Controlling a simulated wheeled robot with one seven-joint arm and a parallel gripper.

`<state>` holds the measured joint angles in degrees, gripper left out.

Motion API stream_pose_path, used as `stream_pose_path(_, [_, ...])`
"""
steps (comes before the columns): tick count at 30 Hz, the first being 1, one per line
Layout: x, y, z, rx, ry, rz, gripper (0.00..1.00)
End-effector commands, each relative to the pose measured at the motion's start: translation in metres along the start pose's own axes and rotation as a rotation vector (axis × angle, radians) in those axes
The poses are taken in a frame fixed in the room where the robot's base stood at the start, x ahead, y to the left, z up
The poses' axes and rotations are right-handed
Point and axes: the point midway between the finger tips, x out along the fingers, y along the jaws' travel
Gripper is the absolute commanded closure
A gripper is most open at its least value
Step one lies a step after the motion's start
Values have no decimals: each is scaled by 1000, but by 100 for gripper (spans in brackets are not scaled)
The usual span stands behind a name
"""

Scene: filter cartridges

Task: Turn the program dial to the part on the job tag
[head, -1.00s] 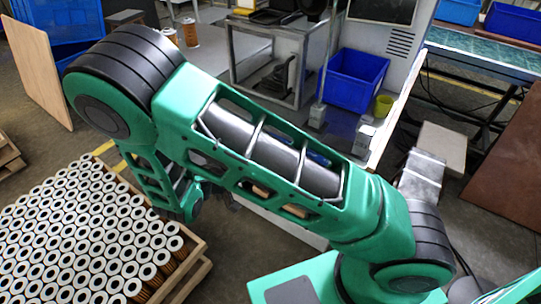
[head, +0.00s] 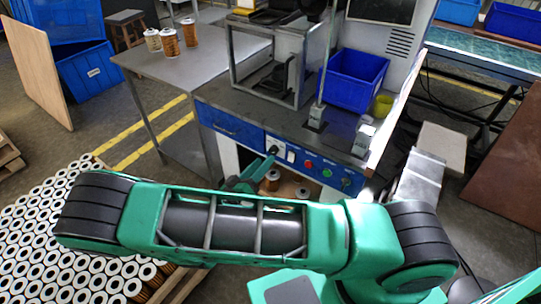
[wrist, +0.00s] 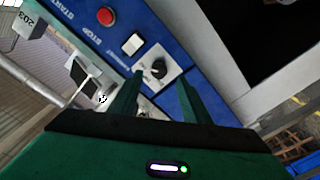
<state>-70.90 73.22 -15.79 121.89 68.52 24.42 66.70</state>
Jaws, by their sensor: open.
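The program dial, a black knob on a white plate (wrist: 158,68), is on the blue panel in the wrist view. Its plate also shows in the head view (head: 271,146). My gripper (wrist: 160,84) is open and empty, with its two green fingers pointing at the panel on either side of the knob's line. I cannot tell whether the fingertips touch the panel. The marks around the dial are too small to read. A pale tag reading "203" (wrist: 30,22) shows at the upper left of the wrist view; I cannot tell if it is the job tag.
A red button (wrist: 105,16) and a white switch (wrist: 132,43) sit beside the dial. More stand on the side table (head: 150,62). A blue bin (head: 355,80) stands on the bench.

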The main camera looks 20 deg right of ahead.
Motion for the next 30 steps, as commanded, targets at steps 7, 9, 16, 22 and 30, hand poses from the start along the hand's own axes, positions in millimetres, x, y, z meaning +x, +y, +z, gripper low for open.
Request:
stream_pose_path(7, [36, 0, 0, -1, -1, 2, 57])
stream_pose_path(9, [42, 0, 0, -1, -1, 0, 57])
stream_pose_path(16, [49, 0, 0, -1, -1, 0, 57])
stream_pose_path(22, [49, 0, 0, -1, -1, -1, 62])
stream_pose_path(30, [56, 4, 4, -2, -2, 0, 98])
